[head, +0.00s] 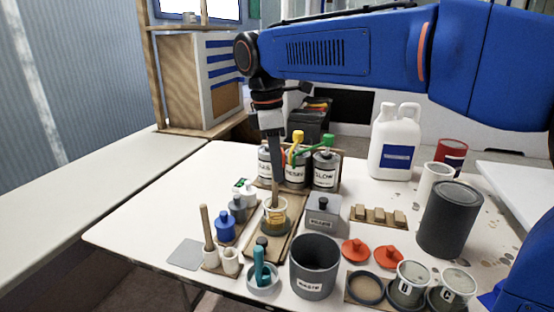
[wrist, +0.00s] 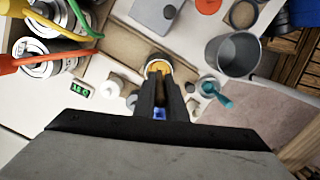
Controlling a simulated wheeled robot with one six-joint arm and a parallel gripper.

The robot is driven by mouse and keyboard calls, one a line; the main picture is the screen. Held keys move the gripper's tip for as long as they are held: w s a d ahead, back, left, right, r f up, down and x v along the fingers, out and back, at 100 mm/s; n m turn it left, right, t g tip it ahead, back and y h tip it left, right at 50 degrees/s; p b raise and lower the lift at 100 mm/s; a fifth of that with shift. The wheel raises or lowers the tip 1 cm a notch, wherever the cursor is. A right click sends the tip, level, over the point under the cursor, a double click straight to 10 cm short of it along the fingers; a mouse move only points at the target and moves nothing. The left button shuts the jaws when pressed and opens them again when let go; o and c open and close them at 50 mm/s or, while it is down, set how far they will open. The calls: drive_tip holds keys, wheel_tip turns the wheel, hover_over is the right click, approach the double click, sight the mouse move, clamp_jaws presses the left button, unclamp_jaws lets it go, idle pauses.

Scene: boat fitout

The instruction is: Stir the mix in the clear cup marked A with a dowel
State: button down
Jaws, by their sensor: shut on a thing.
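The clear cup (head: 275,222) with an amber mix stands on a brown board near the middle of the white table. An orange mark shows on its side, but I cannot read the letter. My gripper (head: 276,180) points down just above the cup and is shut on a thin wooden dowel (head: 275,197). The dowel's lower end goes down into the cup; its tip is hidden. In the wrist view the cup's rim (wrist: 150,60) shows just beyond the fingertips (wrist: 158,72), which hide most of the dowel.
Pump cans (head: 325,170) stand behind the cup. A grey filler box (head: 322,212) is at its right, and a grey waste bucket (head: 314,268) is in front. A second dowel (head: 206,228) stands in a holder at front left. Two more clear cups (head: 409,285) sit at front right.

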drive_tip(key=shift+f, duration=2.6)
drive_tip(key=shift+d, duration=0.15)
